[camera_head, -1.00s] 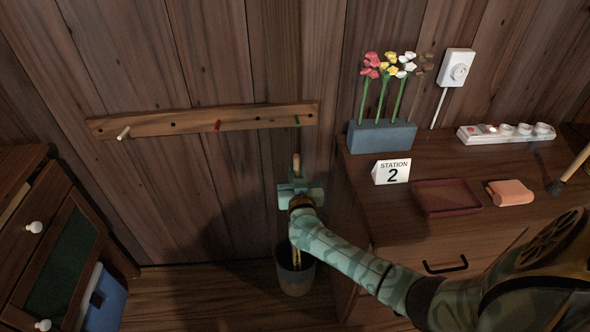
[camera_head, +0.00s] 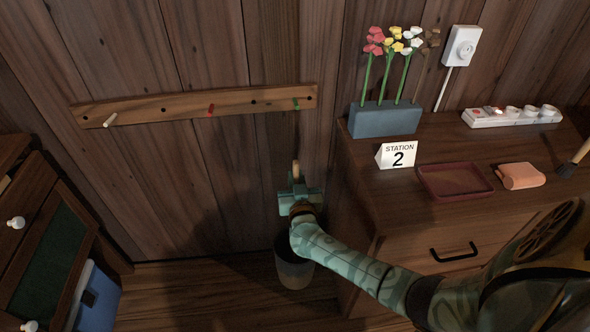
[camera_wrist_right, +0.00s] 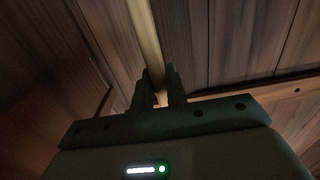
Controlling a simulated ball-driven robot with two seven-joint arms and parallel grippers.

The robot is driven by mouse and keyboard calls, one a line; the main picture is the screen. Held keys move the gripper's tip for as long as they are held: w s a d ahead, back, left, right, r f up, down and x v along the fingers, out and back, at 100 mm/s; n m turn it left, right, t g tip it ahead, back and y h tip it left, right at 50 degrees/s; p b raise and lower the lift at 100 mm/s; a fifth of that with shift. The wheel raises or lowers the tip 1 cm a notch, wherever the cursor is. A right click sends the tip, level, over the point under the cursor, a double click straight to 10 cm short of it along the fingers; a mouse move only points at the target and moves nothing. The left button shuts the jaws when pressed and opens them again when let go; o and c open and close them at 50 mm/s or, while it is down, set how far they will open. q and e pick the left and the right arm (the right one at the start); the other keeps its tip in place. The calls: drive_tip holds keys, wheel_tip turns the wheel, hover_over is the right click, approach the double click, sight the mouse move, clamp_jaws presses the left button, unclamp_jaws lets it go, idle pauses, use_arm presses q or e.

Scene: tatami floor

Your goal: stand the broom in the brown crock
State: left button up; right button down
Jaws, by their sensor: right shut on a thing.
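My right gripper (camera_head: 299,193) is shut on the broom's pale wooden handle; a short end of the broom (camera_head: 296,169) shows above the jaws. In the right wrist view the handle (camera_wrist_right: 146,35) runs between the two fingers (camera_wrist_right: 161,90). The crock (camera_head: 294,272), a dark round pot with a lighter lower part, stands on the floor below the gripper, against the wall. My forearm covers part of its mouth. The broom's lower part is hidden, so I cannot tell whether it is inside the crock. My left gripper is out of view.
A peg rail (camera_head: 200,105) is on the wall above. A counter (camera_head: 425,215) stands close on the right, with a flower block (camera_head: 385,120), station sign (camera_head: 397,155) and red tray (camera_head: 455,182). A cabinet (camera_head: 45,240) and blue box (camera_head: 97,300) are at left.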

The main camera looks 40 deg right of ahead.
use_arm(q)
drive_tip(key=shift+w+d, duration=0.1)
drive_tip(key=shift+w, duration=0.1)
use_arm(e)
drive_tip(key=c, duration=1.3)
unclamp_jaws()
use_arm(q)
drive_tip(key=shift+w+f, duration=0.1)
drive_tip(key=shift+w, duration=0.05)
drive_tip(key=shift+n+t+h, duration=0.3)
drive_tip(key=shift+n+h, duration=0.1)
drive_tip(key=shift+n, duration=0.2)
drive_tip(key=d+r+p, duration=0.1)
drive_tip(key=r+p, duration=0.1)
drive_tip(key=p, duration=0.1)
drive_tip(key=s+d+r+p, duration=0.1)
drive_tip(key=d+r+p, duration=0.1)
drive_tip(key=p, duration=0.1)
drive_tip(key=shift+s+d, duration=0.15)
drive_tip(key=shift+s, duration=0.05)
use_arm(e)
drive_tip(key=v, duration=1.6)
drive_tip(key=shift+s+f, duration=0.15)
drive_tip(key=shift+s, duration=0.05)
